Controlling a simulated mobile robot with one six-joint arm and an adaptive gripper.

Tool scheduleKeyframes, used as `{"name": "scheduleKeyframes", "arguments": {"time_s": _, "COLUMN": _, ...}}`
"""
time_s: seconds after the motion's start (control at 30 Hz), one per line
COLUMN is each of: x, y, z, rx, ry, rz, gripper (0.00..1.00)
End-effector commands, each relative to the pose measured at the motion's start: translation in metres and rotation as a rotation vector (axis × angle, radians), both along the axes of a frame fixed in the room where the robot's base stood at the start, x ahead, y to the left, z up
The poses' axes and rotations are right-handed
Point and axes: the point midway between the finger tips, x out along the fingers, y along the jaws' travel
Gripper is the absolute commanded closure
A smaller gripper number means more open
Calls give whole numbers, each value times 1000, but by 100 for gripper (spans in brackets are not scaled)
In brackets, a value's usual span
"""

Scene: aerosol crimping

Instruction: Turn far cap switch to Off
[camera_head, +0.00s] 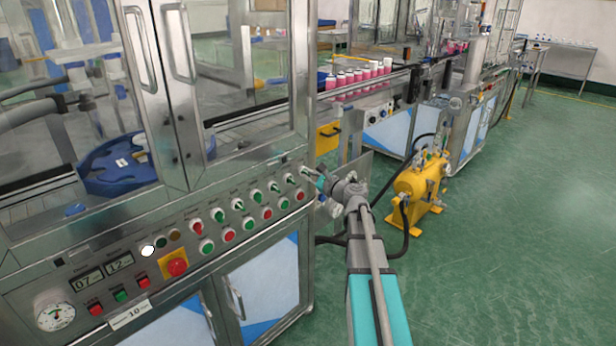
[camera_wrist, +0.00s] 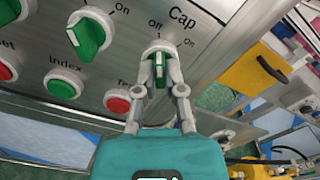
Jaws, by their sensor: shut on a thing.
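The Cap switch (camera_wrist: 159,72) is a green knob on a white collar, at the right end of the panel's upper row in the wrist view. Its label reads "Cap" with "Off" and "On" marks above it. My gripper (camera_wrist: 161,80) is shut on this knob, one finger on each side. In the head view my gripper (camera_head: 316,180) reaches the right end of the control panel (camera_head: 130,265), and the knob there is mostly hidden.
A neighbouring green switch (camera_wrist: 87,34) stands left of my gripper. Red push button (camera_wrist: 118,102) and green Index button (camera_wrist: 62,84) sit below. A yellow box (camera_wrist: 254,78) is to the right. A yellow tank (camera_head: 420,188) stands on the open green floor.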

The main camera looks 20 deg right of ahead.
Motion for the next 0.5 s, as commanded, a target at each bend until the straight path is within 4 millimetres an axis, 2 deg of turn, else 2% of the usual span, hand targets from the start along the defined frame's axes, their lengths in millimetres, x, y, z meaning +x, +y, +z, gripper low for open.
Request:
{"name": "scheduleKeyframes", "arguments": {"time_s": 0.2, "x": -1, "y": 1, "z": 0, "rx": -1, "ry": 0, "rz": 3, "gripper": 100}}
{"name": "scheduleKeyframes", "arguments": {"time_s": 0.23, "x": -1, "y": 1, "z": 0, "rx": -1, "ry": 0, "rz": 3, "gripper": 82}}
{"name": "scheduleKeyframes", "arguments": {"time_s": 0.37, "x": -1, "y": 1, "z": 0, "rx": -1, "ry": 0, "rz": 2, "gripper": 57}}
{"name": "scheduleKeyframes", "arguments": {"time_s": 0.4, "x": -1, "y": 1, "z": 0, "rx": 0, "ry": 1, "rz": 2, "gripper": 53}}
{"name": "scheduleKeyframes", "arguments": {"time_s": 0.5, "x": 0, "y": 1, "z": 0, "rx": 0, "ry": 1, "rz": 2, "gripper": 53}}
